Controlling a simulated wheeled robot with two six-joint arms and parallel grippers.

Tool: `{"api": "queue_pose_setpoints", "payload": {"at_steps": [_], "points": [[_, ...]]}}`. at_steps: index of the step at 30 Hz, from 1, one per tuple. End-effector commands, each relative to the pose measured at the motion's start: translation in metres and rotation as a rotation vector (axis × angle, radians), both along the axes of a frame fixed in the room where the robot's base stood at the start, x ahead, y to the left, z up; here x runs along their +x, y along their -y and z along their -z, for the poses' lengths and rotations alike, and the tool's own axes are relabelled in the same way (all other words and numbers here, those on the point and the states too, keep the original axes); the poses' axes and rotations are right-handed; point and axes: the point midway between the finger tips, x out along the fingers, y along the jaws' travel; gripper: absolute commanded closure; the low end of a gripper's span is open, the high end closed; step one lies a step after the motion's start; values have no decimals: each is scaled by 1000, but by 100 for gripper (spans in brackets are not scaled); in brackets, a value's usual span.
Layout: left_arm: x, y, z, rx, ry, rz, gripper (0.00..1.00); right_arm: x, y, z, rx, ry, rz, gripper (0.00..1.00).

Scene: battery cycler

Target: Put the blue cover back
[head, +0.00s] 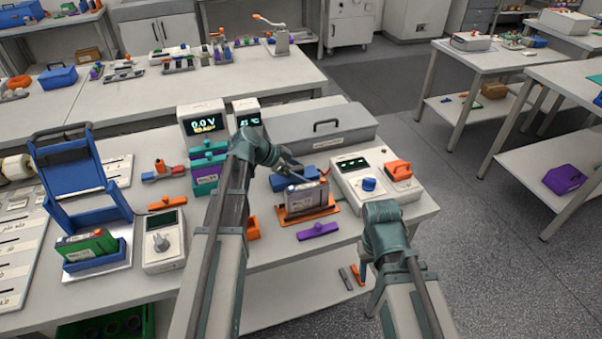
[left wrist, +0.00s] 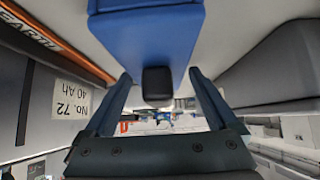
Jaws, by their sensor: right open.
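A blue block-shaped piece, which looks like the blue cover (head: 306,173), lies on the bench behind a grey battery (head: 309,197) standing in an orange holder (head: 292,220). My left gripper (head: 296,170) reaches in beside it. In the left wrist view the blue piece (left wrist: 145,30) and its black end knob (left wrist: 157,83) are between the spread fingers of my left gripper (left wrist: 158,92), with gaps on both sides. The battery's labelled side (left wrist: 60,95) is close to the left finger. My right gripper (head: 375,300) hangs open and empty at the bench's front edge.
A white device with a blue knob (head: 367,184) stands right of the battery. A purple bar (head: 317,230) lies in front. A long grey case (head: 318,130) closes off the back. A blue frame with a green battery (head: 87,246) stands at left.

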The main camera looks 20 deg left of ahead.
Motion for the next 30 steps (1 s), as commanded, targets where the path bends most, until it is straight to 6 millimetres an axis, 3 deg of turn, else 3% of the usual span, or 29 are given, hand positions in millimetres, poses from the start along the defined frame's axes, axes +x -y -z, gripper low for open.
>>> {"api": "queue_pose_setpoints", "payload": {"at_steps": [11,24,30], "points": [[0,0,-6,0,0,0,5,0,0,-6,0,0,0,50],[-32,-47,-66,-1,0,-2,5,0,0,-66,0,0,0,50],[-43,-63,-83,0,0,-1,5,0,0,-83,0,0,0,50]]}}
